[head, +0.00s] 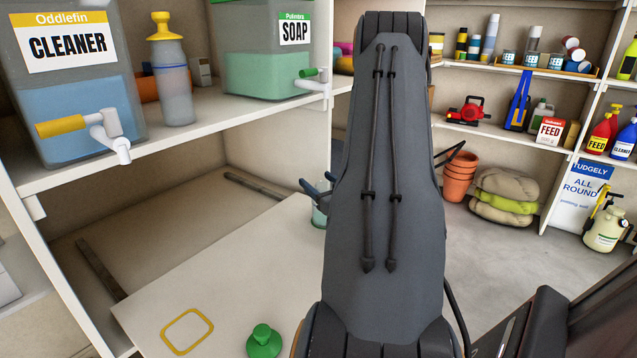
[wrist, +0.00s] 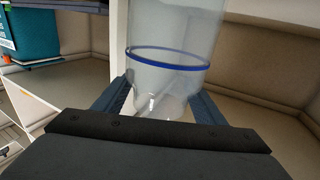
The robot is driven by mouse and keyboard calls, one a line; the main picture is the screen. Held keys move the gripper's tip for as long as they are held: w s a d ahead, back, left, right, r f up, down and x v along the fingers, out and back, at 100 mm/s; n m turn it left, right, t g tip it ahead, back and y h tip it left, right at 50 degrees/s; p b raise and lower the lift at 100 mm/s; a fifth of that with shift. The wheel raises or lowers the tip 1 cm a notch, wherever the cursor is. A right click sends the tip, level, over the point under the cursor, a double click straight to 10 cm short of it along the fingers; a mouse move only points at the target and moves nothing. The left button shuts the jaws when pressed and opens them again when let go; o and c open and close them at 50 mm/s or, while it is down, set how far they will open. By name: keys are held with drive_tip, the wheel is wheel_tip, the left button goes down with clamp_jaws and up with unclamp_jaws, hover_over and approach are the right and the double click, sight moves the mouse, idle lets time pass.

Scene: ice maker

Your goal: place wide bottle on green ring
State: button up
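In the wrist view the wide bottle (wrist: 172,72), clear with a blue band, stands between the two blue fingers of my gripper (wrist: 163,98). Both fingers sit snug against its sides. A yellow rounded-square ring (head: 187,331) lies at the front of the board.
The pale board (head: 225,270) is largely clear. A green knobbed object (head: 264,342) stands at its front. Above it, a shelf holds a cleaner tank (head: 75,95), a yellow-topped bottle (head: 172,85) and a soap tank (head: 265,60). Terracotta pots (head: 459,177) stand behind at right.

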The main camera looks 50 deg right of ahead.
drive_tip(key=shift+r, duration=0.15)
drive_tip(key=v, duration=1.2)
idle(0.3)
